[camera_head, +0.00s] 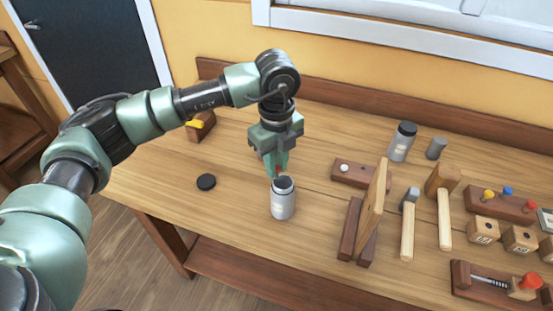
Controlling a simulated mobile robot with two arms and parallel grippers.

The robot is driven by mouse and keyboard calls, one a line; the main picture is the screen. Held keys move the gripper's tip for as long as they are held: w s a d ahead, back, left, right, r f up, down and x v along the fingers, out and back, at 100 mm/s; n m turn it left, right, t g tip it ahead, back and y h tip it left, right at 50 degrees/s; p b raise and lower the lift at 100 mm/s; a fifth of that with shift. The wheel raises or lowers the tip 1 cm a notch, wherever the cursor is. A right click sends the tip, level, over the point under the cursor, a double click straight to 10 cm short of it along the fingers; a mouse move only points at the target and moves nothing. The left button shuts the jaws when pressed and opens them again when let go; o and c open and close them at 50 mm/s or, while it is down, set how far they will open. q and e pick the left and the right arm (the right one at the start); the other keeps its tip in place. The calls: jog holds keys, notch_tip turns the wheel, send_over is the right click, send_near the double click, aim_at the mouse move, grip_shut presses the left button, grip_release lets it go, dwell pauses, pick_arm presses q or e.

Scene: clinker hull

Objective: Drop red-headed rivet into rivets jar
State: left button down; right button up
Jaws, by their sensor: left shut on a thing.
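A grey jar with a pale label (283,206) stands upright on the bench, its dark top facing up. A round black lid (206,182) lies flat on the bench to its left. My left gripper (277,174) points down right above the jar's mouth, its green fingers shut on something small. A small reddish spot, likely the red-headed rivet (277,173), shows at the fingertips; most of it is hidden. I cannot tell whether the fingertips touch the jar's rim. My right gripper is not in view.
A second jar with a black top (402,142) and a grey cylinder (436,148) stand at the back right. An upright board (376,205), a hammer (408,225), a mallet (444,210), a peg rack (500,206) and a clamp (492,281) fill the right. The bench's left is mostly clear.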

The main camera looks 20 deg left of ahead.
aim_at(277, 167)
pick_arm(q)
jog(key=c, duration=1.2)
grip_release()
jog(key=shift+c, duration=0.2)
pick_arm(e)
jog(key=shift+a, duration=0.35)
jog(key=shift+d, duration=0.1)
pick_arm(q)
jog(key=shift+r, duration=0.35)
notch_tip(277, 167, up, 6)
jog(key=shift+r+b, duration=0.1)
jog(key=shift+b, duration=0.9)
jog(key=shift+r, duration=0.45)
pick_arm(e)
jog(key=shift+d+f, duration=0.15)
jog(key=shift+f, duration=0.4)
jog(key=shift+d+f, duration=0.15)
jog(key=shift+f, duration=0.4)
pick_arm(q)
jog(key=shift+f, duration=0.1)
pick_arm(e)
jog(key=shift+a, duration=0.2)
